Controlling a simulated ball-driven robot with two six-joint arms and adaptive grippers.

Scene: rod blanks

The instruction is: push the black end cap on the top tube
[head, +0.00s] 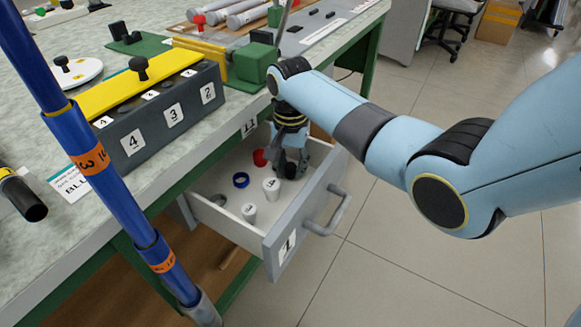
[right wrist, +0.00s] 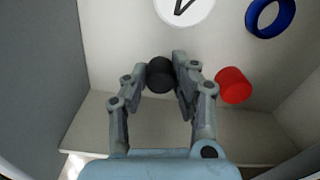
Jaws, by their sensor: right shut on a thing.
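My right gripper (head: 291,168) reaches down into the open drawer (head: 281,243). In the right wrist view the gripper (right wrist: 167,76) is shut on a small black end cap (right wrist: 159,78), which sits between its fingertips. A tilted dark blue tube (head: 98,172) with orange labels (head: 92,159) crosses the left of the head view. Its upper end is out of frame. Several grey tubes (head: 243,17) lie at the back of the table; I cannot tell which one is the top tube. My left gripper is not in view.
A grey numbered block with a yellow top (head: 130,92) stands on the table (head: 225,115).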

